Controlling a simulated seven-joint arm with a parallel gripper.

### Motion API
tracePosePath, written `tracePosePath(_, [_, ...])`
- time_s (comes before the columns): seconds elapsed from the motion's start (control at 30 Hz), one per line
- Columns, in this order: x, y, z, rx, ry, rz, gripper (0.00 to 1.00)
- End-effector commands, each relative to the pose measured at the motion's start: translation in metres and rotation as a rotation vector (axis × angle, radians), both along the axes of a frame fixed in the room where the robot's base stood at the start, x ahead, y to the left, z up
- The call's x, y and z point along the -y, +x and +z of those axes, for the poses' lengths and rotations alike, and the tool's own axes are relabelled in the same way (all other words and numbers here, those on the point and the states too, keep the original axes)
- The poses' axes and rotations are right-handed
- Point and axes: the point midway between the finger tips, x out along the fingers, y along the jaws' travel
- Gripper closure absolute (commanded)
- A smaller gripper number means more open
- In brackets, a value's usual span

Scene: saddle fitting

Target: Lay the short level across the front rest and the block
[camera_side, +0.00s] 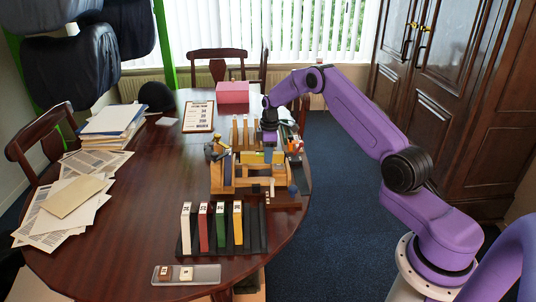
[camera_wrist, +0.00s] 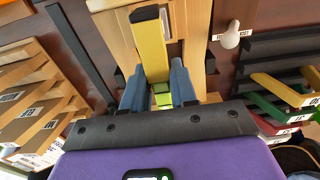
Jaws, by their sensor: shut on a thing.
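The short level is a yellow bar (camera_wrist: 150,45) with a dark end and a green vial, running away from me in the wrist view. My gripper (camera_wrist: 158,88) is shut on it, with a blue finger on each side. In the side view my gripper (camera_side: 268,153) is over the wooden fixture (camera_side: 227,184), and the yellow level (camera_side: 250,157) shows there at about the height of the fixture's top. Pale wood (camera_wrist: 115,38) lies beneath the level in the wrist view. I cannot tell the front rest from the block, or whether the level touches either.
A black rack (camera_side: 256,240) with several coloured, labelled upright pieces stands in front of the fixture. A clear tray (camera_side: 210,274) with two small labelled pieces lies nearer. Upright wooden slats (camera_side: 235,131) stand behind the fixture. The table's middle left (camera_side: 150,190) is clear.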

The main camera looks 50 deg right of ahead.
Motion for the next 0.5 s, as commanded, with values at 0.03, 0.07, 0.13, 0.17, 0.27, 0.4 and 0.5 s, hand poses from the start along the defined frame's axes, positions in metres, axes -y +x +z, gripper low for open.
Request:
tracePosePath(0.03, [-0.0001, 0.0002, 0.0002, 0.001, -0.001, 0.000, 1.00])
tracePosePath(0.07, [-0.0001, 0.0002, 0.0002, 0.001, -0.001, 0.000, 1.00])
tracePosePath(0.13, [-0.0001, 0.0002, 0.0002, 0.001, -0.001, 0.000, 1.00])
tracePosePath(0.17, [-0.0001, 0.0002, 0.0002, 0.001, -0.001, 0.000, 1.00])
tracePosePath(0.27, [-0.0001, 0.0002, 0.0000, 0.000, 0.000, 0.000, 1.00])
tracePosePath(0.4, [0.0000, 0.0001, 0.0000, 0.000, 0.000, 0.000, 1.00])
tracePosePath(0.5, [-0.0001, 0.0001, 0.0000, 0.000, 0.000, 0.000, 0.66])
